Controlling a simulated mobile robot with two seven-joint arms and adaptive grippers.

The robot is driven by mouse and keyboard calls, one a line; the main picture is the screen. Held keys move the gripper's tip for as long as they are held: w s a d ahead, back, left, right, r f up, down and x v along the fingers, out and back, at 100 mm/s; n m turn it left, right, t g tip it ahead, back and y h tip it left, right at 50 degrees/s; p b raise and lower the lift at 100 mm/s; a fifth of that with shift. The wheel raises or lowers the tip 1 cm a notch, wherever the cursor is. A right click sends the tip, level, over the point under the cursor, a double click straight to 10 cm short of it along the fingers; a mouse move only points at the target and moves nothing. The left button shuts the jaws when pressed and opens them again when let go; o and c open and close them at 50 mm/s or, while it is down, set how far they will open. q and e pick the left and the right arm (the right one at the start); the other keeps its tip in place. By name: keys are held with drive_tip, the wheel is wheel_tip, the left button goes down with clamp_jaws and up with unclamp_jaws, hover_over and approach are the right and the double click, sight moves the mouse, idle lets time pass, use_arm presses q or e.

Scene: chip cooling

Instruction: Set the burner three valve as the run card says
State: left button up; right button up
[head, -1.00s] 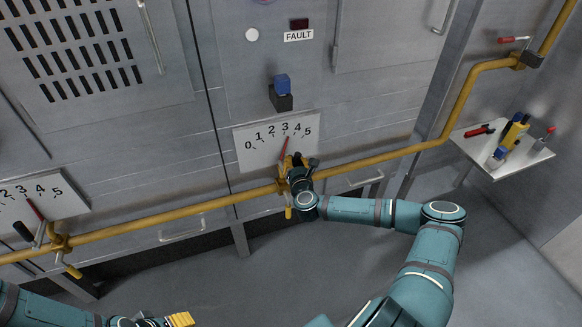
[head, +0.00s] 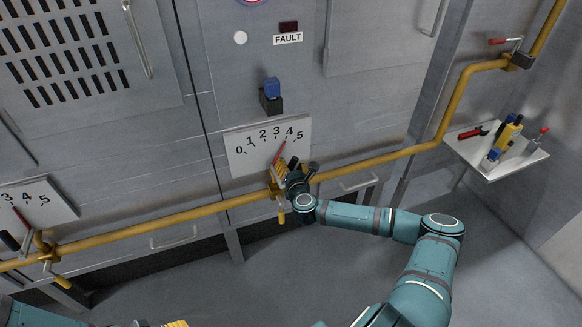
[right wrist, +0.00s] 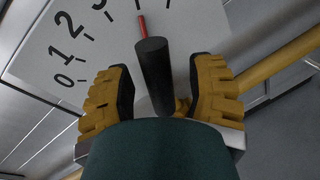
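The middle valve's white dial plate (head: 245,158), numbered 0 to 5, is on the grey cabinet front. Its red pointer (head: 280,151) leans right, its tip just under the 4. My right gripper (head: 288,172) is at this valve, below the dial. In the right wrist view, the black valve handle (right wrist: 153,75) stands between the yellow fingers, with gaps showing beside it, so the gripper looks open around it. My left gripper (head: 175,324) shows only a yellow fingertip at the bottom edge. No run card or burner number is readable.
A yellow pipe (head: 150,223) runs along the cabinet front. A second dial plate (head: 55,205) with its own valve is at left. A blue button (head: 272,86) sits above the middle dial. A side shelf (head: 490,160) holds tools at right.

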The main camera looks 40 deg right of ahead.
drive_tip(key=v, duration=1.2)
drive_tip(key=shift+f, duration=0.1)
idle(0.4)
drive_tip(key=s+a+f+n+g+y, duration=0.15)
drive_tip(key=a+n+y, duration=0.25)
drive_tip(key=a+n, duration=0.4)
drive_tip(key=s+a+f+n+g+y, duration=0.1)
drive_tip(key=a+f+n+g+y, duration=0.15)
drive_tip(key=a+n+y, duration=0.55)
drive_tip(key=s+a+f+n+g+y, duration=0.1)
drive_tip(key=a+f+n, duration=0.2)
drive_tip(key=a+n, duration=0.55)
drive_tip(key=s+a+f+n+g, duration=0.3)
drive_tip(key=s+a+n+g, duration=0.1)
drive_tip(key=s+a+n, duration=0.25)
drive_tip(key=s+d+n+g+h, duration=0.2)
drive_tip(key=s+d+n+g, duration=0.2)
drive_tip(key=n, duration=0.9)
drive_tip(key=shift+s+d+r+h, duration=0.2)
drive_tip(key=shift+d+r+h, duration=0.05)
drive_tip(key=shift+r+h, duration=0.2)
